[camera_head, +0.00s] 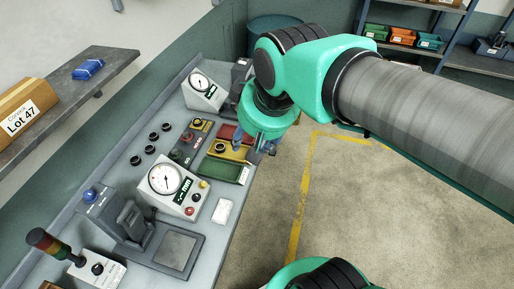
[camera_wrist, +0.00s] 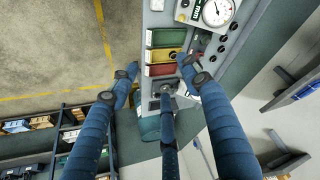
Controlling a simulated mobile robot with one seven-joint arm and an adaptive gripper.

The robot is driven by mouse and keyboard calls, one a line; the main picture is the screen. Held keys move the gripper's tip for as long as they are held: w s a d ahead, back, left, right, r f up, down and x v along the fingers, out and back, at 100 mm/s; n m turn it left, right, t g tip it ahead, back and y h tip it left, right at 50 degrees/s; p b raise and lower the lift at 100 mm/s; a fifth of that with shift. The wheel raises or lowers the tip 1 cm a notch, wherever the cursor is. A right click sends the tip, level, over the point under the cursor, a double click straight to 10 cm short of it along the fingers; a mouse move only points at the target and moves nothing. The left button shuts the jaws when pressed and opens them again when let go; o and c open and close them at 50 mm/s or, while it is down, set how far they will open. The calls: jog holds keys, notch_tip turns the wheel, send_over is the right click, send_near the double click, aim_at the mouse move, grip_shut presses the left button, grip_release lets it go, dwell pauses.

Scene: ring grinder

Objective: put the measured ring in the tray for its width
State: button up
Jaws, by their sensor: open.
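Three trays lie side by side on the bench in the head view: red (camera_head: 243,137), yellow (camera_head: 238,156) and green (camera_head: 222,168). The wrist view also shows the green tray (camera_wrist: 157,38), the yellow tray (camera_wrist: 154,56) and the red tray (camera_wrist: 158,71). A dark ring (camera_head: 220,147) sits in the yellow tray; it also shows in the wrist view (camera_wrist: 173,55). My gripper (camera_head: 254,145) is open and empty, above the trays' outer ends. In the wrist view its spread blue fingers (camera_wrist: 158,76) reach toward the trays. Tray labels are too small to read.
Several dark rings (camera_head: 150,149) stand on the bench left of the trays. A dial gauge (camera_head: 167,179) is in front and another (camera_head: 203,88) behind. A press-like device (camera_head: 130,220) stands at the near end. Open floor (camera_head: 350,210) lies right of the bench.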

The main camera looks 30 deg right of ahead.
jog(key=shift+t, duration=0.3)
jog(key=s, duration=0.2)
jog(key=s+f, duration=0.1)
jog(key=s, duration=0.2)
jog(key=shift+s+a, duration=0.1)
jog(key=shift+s, duration=0.05)
jog(key=shift+f, duration=0.15)
notch_tip(320, 180, down, 9)
jog(key=b, duration=0.9)
dwell(0.7)
